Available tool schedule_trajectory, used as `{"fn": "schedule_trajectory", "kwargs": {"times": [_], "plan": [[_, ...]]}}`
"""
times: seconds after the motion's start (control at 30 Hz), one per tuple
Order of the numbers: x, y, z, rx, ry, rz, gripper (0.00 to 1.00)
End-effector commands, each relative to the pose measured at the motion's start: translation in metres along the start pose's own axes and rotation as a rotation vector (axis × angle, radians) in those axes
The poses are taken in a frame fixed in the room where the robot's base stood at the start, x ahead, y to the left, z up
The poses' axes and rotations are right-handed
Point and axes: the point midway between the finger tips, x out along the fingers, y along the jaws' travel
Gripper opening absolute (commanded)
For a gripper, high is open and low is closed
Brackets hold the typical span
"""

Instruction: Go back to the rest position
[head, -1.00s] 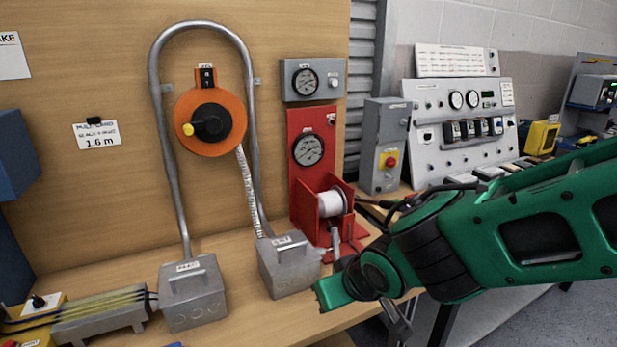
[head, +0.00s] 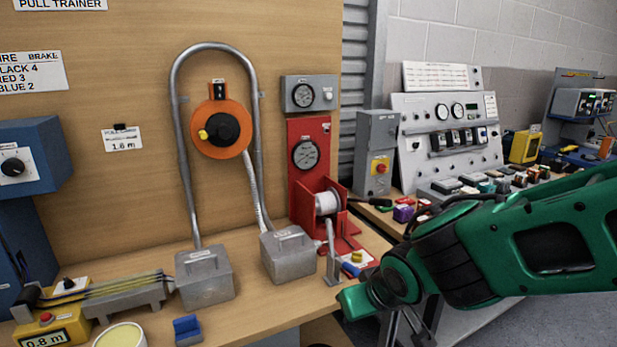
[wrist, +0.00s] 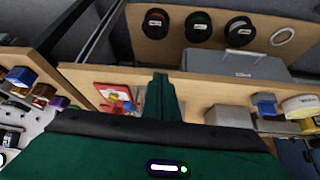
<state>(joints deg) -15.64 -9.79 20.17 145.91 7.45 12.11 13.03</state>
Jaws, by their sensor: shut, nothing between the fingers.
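My gripper (wrist: 162,95) shows in the wrist view, with its two green fingers together and nothing between them. In the head view my green arm reaches in from the right edge, in front of the bench's right end. My arm stands apart from the red stand with the white spool (head: 327,203) and the grey boxes (head: 288,256).
The wooden bench (head: 262,308) holds a second grey box (head: 204,277), a blue block (head: 187,330) and a yellow-topped tub (head: 120,336). A grey meter panel (head: 445,140) stands on another bench at right. Floor shows at lower right.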

Motion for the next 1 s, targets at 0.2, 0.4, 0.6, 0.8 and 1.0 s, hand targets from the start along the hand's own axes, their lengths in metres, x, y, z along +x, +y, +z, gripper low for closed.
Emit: {"fn": "schedule_trajectory", "kwargs": {"times": [0.2, 0.4, 0.6, 0.8, 1.0], "plan": [[-0.014, 0.058, 0.015, 0.095, -0.064, 0.088, 0.00], [-0.041, 0.133, 0.051, 0.252, -0.173, 0.187, 0.00], [-0.099, 0.211, 0.130, 0.536, -0.351, 0.265, 0.00], [-0.153, 0.232, 0.203, 0.786, -0.489, 0.246, 0.00], [-0.173, 0.231, 0.229, 0.879, -0.537, 0.216, 0.00]]}}
